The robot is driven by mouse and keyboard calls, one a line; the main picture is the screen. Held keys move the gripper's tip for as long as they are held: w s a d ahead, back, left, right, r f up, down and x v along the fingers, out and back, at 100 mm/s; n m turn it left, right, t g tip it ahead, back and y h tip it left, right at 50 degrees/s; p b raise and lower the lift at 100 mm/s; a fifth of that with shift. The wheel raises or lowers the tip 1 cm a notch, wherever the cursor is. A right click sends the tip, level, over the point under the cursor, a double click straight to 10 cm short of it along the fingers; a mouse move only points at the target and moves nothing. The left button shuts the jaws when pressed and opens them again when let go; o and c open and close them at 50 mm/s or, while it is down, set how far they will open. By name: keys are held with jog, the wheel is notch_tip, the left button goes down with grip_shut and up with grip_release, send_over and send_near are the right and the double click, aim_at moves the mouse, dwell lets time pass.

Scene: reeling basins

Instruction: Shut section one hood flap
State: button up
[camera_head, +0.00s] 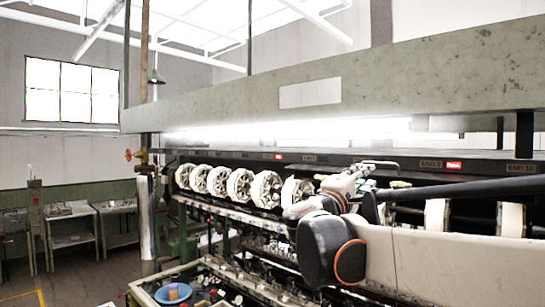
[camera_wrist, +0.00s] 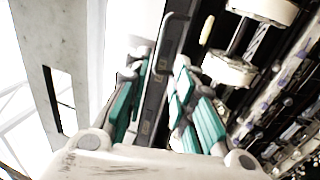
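A long grey hood (camera_head: 330,90) runs above the reeling machine, with a pale plate on its face; it also shows in the wrist view (camera_wrist: 50,75). I cannot tell for certain which part is the section one flap. Below the hood runs a dark rail (camera_head: 470,166) with small end labels. A bar handle (camera_head: 372,163) stands out from this rail near my gripper (camera_head: 350,182). In the wrist view the handle (camera_wrist: 163,42) lies just beyond the fingertips. My gripper (camera_wrist: 161,75) is open, its teal pads apart on either side of the dark rail. Contact cannot be told.
White reels (camera_head: 240,186) line the machine below the rail, and some show close on the right of the wrist view (camera_wrist: 228,70). A blue basin (camera_head: 173,293) sits at the lower left. A vertical pipe (camera_head: 145,220) stands at the machine's left end. Open floor lies farther left.

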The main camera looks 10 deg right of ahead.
aim_at(378, 163)
jog(key=shift+p+x, duration=0.6)
jog(key=shift+x, duration=5.4)
jog(key=shift+s, duration=0.15)
jog(key=shift+c, duration=0.5)
grip_shut()
jog(key=shift+f, duration=0.1)
